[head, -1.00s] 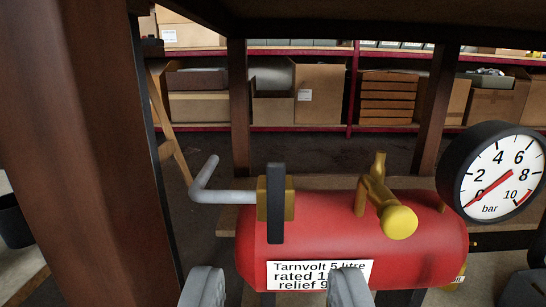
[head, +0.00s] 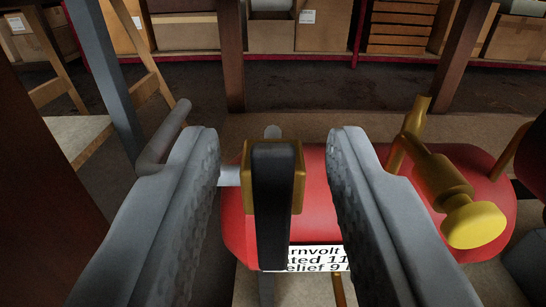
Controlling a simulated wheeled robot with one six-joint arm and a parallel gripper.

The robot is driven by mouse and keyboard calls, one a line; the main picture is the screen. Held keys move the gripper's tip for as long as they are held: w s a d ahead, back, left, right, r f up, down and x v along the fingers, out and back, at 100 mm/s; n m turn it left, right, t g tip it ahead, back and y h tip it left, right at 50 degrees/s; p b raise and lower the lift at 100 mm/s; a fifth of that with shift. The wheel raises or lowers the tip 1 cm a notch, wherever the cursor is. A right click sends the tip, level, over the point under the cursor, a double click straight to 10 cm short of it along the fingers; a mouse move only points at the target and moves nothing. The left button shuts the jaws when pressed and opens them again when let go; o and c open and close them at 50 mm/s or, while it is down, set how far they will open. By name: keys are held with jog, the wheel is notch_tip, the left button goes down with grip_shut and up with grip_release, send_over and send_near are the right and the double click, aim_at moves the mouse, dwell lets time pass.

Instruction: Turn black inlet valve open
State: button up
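The black inlet valve handle (head: 272,205) is a flat black lever on a brass valve body (head: 298,178) at the left end of a red tank (head: 315,215). The lever stands upright in the picture, crosswise to the grey inlet pipe (head: 162,138). My gripper (head: 272,150) is open. Its two grey fingers stand on either side of the lever and brass body, with visible gaps on both sides. The fingers hide parts of the tank and pipe. The tank's white label (head: 312,258) is partly covered.
A brass fitting with a yellow knob (head: 474,222) stands on the tank, right of my right finger. A dark wooden post (head: 35,190) rises at the left. Shelves with cardboard boxes (head: 270,32) are at the back, beyond open floor.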

grip_shut()
jog(key=shift+a, duration=0.1)
jog(key=a+f+n, duration=0.5)
jog(key=n, duration=1.3)
dwell(0.4)
jog(key=shift+f, duration=0.15)
grip_release()
